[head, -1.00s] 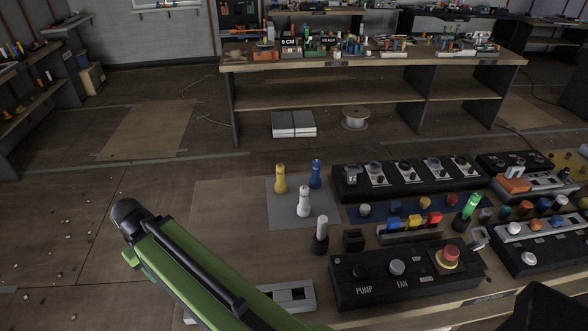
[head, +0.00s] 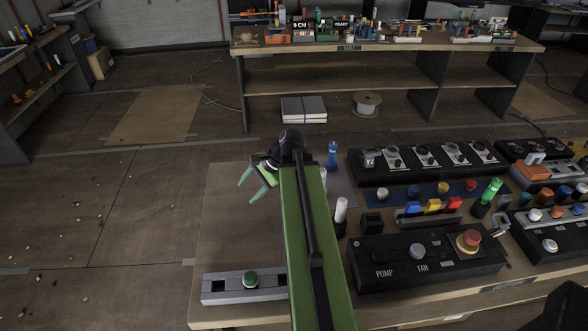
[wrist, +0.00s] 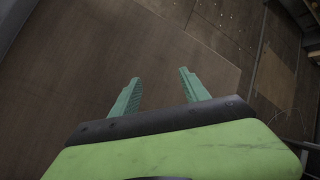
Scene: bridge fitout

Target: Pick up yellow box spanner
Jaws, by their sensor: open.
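The yellow box spanner does not show now; my raised green arm stands across the place where it stood on the grey mat (head: 344,190). A blue spanner-like piece (head: 332,156) stands upright at the back of that mat, and a white one (head: 323,178) is partly behind my arm. My gripper (head: 250,188) is open and empty, left of the arm and over bare bench top. In the wrist view its two teal fingers (wrist: 158,78) are apart with only brown board below and between them.
Right of the arm stand a white-topped black piece (head: 341,212), a black panel with knobs and a red button (head: 428,258), and more switch panels (head: 425,160).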

